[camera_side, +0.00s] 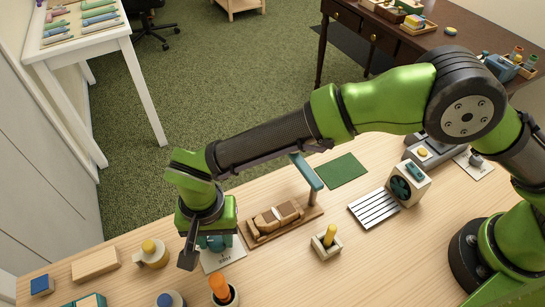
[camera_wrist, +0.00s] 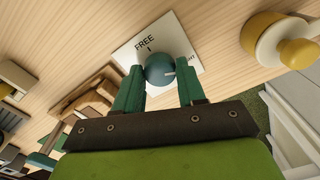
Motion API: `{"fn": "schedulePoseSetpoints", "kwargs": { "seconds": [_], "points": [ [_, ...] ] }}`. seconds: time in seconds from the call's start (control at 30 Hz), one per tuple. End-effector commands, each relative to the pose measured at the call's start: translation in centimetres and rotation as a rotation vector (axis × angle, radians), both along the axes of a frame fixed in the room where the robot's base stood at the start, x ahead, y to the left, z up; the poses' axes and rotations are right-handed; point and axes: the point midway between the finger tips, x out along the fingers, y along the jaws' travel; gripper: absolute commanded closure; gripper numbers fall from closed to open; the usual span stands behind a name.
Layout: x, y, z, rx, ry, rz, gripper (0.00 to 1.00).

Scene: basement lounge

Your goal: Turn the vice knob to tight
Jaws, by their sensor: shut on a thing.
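The teal round knob (camera_wrist: 157,72) sits on a white card (camera_wrist: 180,41) marked FREE, with a second label ending in "HT" partly covered at the right. In the side view, my gripper (camera_side: 205,244) is low at the table's left part. The card (camera_side: 226,256) shows beside it; the knob is mostly hidden there.
A wooden board (camera_side: 257,240) with wooden blocks and a teal bar stands just right of the card. An orange-topped peg (camera_side: 220,287) is close in front. A yellow-knobbed white piece (camera_side: 152,254) is to the left. A small yellow lever (camera_side: 329,236) is farther right.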

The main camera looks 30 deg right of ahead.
Motion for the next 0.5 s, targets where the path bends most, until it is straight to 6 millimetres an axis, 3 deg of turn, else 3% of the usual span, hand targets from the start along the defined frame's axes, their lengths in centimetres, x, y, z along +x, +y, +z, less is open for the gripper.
{"fn": "schedulePoseSetpoints", "kwargs": {
  "seconds": [0.13,0.43,0.47,0.5],
  "points": [
    [-0.01,0.0,0.04,0.0,-0.001,-0.114,0.91],
    [0.02,-0.01,0.05,0.0,0.0,-0.135,0.91],
    [0.02,-0.01,0.05,0.0,0.0,-0.135,0.59],
    [0.03,-0.01,0.05,0.0,0.0,-0.135,0.53]
  ]
}}
